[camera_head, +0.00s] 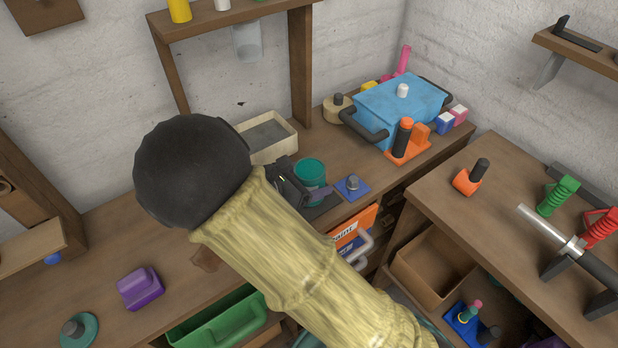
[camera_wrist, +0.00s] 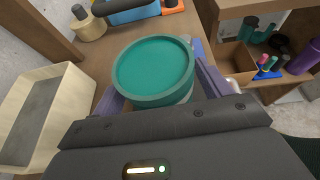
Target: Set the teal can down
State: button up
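The teal can (camera_head: 310,172) is upright at the end of my gripper, over the back part of the wooden bench. In the wrist view the can's round teal top (camera_wrist: 153,70) fills the space between the two purple fingers. My gripper (camera_wrist: 157,92) is shut on the can, one finger against each side. In the head view my gripper (camera_head: 306,192) is partly hidden by my own arm. The can's underside is hidden, so I cannot tell whether it touches the bench.
A cream tray (camera_head: 284,150) stands just left of the can, and a blue plate with a grey knob (camera_head: 352,187) lies to its right. A blue box (camera_head: 400,105) with dark handles is behind right. A shelf post (camera_head: 300,65) rises behind. Bare bench (camera_head: 105,262) shows at left.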

jog(key=shift+o, duration=0.5)
jog(key=shift+a+r, duration=0.1)
jog(key=shift+a, duration=0.1)
jog(key=v, duration=1.1)
jog(key=shift+s+a, duration=0.2)
jog(key=shift+s, duration=0.15)
